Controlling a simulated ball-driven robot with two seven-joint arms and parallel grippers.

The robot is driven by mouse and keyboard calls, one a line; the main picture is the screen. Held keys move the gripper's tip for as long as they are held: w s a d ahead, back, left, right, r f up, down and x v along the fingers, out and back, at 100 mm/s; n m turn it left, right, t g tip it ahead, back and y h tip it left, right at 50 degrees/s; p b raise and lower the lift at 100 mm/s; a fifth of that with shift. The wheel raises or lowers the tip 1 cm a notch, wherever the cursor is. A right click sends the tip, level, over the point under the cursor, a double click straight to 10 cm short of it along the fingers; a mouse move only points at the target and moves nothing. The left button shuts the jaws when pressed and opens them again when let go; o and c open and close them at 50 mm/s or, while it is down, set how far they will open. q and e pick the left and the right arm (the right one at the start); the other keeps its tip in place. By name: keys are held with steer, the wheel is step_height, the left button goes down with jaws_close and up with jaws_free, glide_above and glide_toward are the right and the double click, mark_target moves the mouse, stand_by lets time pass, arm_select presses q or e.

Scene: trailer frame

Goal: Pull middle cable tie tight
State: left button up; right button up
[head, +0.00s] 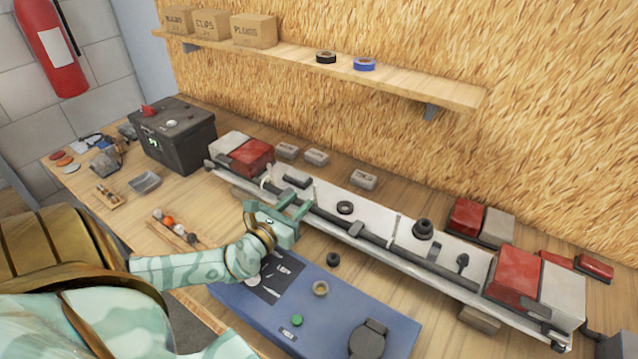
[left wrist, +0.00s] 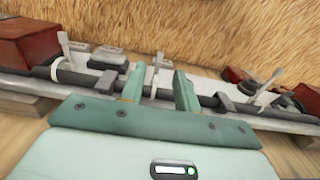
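The middle cable tie (head: 313,191) is a pale strap around the dark cable (head: 350,229) on the trailer frame, its tail standing up. In the left wrist view the middle tie (left wrist: 157,66) shows between and beyond the two fingers. The left tie (head: 266,180) and right tie (head: 396,224) also have raised tails. My left gripper (head: 296,204) is at the cable, just in front of the middle tie. In the left wrist view its fingers (left wrist: 160,84) are apart with nothing visibly clamped; contact with the tie cannot be told. My right gripper is not in view.
Red-and-grey lamps (head: 518,275) sit at both ends of the white frame beam (head: 375,205). A blue mat (head: 345,305) with small parts lies in front. A black battery box (head: 178,137) stands at left. A shelf (head: 410,84) hangs above the back of the bench.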

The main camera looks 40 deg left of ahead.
mark_target(314, 188)
arm_select(q)
steer(key=w, duration=0.6)
steer(key=w+a, duration=0.1)
steer(key=w, duration=0.2)
steer(key=shift+w+f+b, duration=0.1)
steer(key=shift+w+b, duration=0.2)
steer(key=shift+b, duration=0.05)
jaws_close()
